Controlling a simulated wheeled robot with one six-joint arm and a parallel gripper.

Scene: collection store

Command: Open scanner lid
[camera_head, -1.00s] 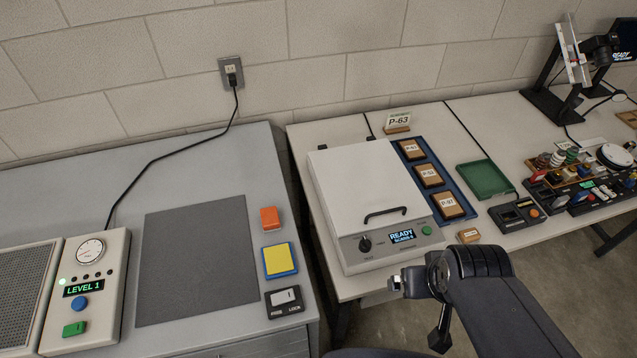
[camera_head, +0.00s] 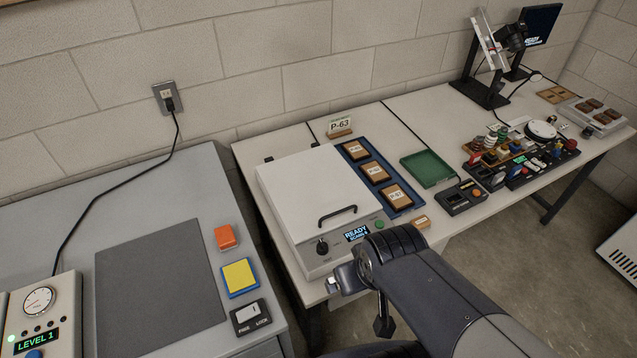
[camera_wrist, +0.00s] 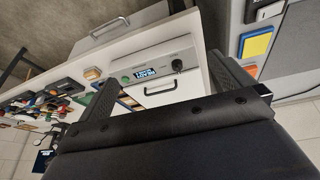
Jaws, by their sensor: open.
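The scanner (camera_head: 318,200) is a white box on the white table, with its flat lid (camera_head: 315,185) shut. A black bar handle (camera_head: 338,215) sits at the lid's front edge. Its front panel has a dark knob, a lit display (camera_head: 357,233) reading READY and a green button (camera_head: 380,225). My gripper shows in the wrist view (camera_wrist: 165,95), its two dark fingers apart with nothing between them. The scanner's handle (camera_wrist: 160,89) shows beyond and between the fingers. In the head view my arm is in front of the scanner, apart from it, and the fingertips are hard to make out.
A blue tray (camera_head: 387,189) with brown labelled blocks lies right of the scanner, and a green tray (camera_head: 428,168) beyond it. A grey bench (camera_head: 205,175) with a yellow pad (camera_head: 239,275) and a switch box (camera_head: 250,316) stands at left. A small tan block (camera_head: 421,222) sits near the table's front edge.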

